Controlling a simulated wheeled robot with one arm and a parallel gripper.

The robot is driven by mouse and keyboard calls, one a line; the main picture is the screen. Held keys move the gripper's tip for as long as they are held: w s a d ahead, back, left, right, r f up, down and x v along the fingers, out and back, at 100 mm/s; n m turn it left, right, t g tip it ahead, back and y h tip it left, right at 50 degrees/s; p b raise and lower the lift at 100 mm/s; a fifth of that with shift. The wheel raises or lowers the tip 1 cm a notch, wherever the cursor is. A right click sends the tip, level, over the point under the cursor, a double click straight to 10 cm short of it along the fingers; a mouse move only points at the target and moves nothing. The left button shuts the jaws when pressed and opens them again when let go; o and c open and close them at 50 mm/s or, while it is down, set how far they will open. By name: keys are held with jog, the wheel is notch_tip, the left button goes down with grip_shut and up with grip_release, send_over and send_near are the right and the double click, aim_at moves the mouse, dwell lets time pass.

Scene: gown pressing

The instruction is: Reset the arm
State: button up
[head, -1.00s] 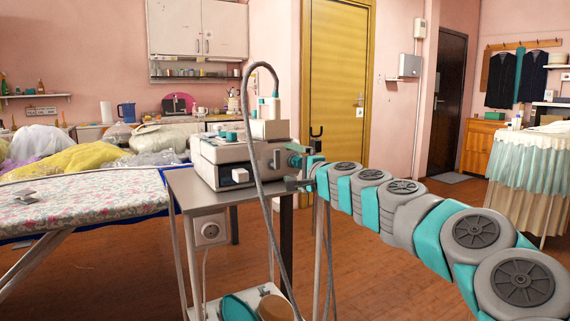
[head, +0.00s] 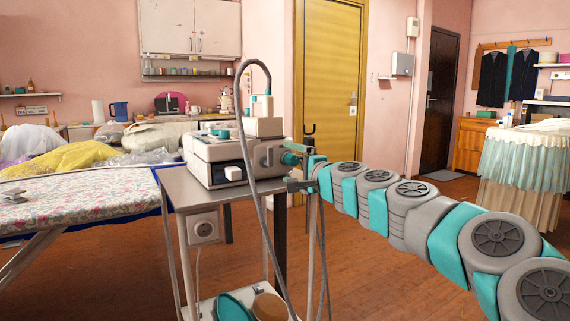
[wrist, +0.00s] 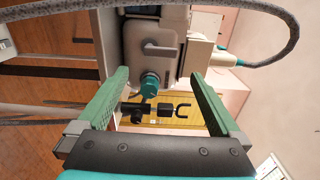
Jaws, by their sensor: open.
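My arm reaches in from the lower right of the head view, and my gripper (head: 301,172) is at the right end of the steam station (head: 215,172). In the wrist view my gripper (wrist: 158,80) is open, with its two green fingers spread wide and nothing held between them. A teal knob (wrist: 150,84) on the steam station's side shows between the fingers. A black hook-shaped fitting (wrist: 182,111) lies just below the knob in that view. I cannot tell whether a finger touches the station.
The station stands on a metal trolley (head: 178,185), with a grey hose (head: 247,150) arching over it. A floral ironing board (head: 90,198) is at the left. A curtained table (head: 520,170) stands at the right. Wooden floor (head: 400,285) is open around my arm.

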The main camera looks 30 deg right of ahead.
jog(key=shift+a, duration=0.1)
jog(key=s+a+f+n+g+y, duration=0.2)
jog(key=a+n, duration=0.1)
jog(key=a, duration=0.5)
jog(key=s+a+f+n+g+y, duration=0.2)
jog(key=a+n, duration=0.2)
jog(key=a, duration=0.4)
jog(key=s+a+f+n+g+y, duration=0.2)
jog(key=s+a+f+n, duration=0.1)
jog(key=a, duration=0.6)
jog(key=s+a+f+n+g, duration=0.3)
jog(key=s+a+f, duration=0.3)
jog(key=s+a+f+n+g+h, duration=0.15)
jog(key=s+f+n+g, duration=0.3)
jog(key=s+f, duration=0.8)
jog(key=s+d+f+g+h, duration=0.2)
jog(key=s+d+f+g, duration=0.1)
jog(key=s, duration=0.5)
jog(key=s+d+f+g+h, duration=0.2)
jog(key=s+d+f+g, duration=0.1)
jog(key=s, duration=0.5)
jog(key=shift+s+d+f+h, duration=0.35)
jog(key=shift+s+d+f, duration=0.05)
jog(key=shift+d+f, duration=0.45)
